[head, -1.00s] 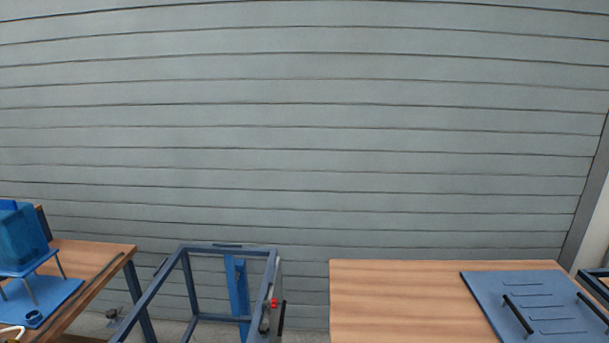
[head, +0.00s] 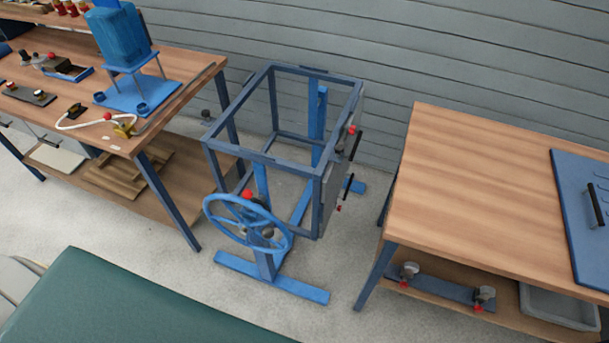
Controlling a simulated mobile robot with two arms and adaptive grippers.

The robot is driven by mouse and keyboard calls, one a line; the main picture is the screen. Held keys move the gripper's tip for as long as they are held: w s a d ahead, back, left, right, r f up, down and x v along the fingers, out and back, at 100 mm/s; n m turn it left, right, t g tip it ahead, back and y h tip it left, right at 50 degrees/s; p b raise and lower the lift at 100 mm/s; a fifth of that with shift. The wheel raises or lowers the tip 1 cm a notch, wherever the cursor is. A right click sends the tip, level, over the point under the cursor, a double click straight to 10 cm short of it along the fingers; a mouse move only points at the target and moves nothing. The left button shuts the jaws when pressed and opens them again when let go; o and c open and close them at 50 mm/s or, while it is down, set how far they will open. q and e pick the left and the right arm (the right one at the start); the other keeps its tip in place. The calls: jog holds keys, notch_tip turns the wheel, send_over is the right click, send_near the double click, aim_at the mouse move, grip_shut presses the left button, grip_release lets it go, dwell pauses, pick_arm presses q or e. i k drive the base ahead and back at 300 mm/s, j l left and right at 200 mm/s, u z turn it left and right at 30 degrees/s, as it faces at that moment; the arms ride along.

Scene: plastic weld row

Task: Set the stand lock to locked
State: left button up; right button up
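A blue stand (head: 265,265) with a square-tube frame (head: 262,157) stands on the floor between two wooden tables in the head view. A blue handwheel (head: 218,224) is on its near side, with a red knob (head: 247,194) near the wheel's top. A grey plate (head: 331,188) on the frame's right side carries a black handle (head: 356,145) and small red parts (head: 351,130). I cannot tell which of these parts is the stand lock, nor its setting. Neither of my grippers is in view.
The left table (head: 180,62) holds a blue machine (head: 120,40), a white cable and small parts. The right table (head: 470,180) has a blue plate (head: 585,215) with a handle; clamps and a grey bin (head: 557,308) sit below. A dark green surface (head: 130,305) fills the lower left. Grey floor surrounds the stand.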

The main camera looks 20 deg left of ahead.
aim_at(247, 193)
jog(key=u, duration=1.1)
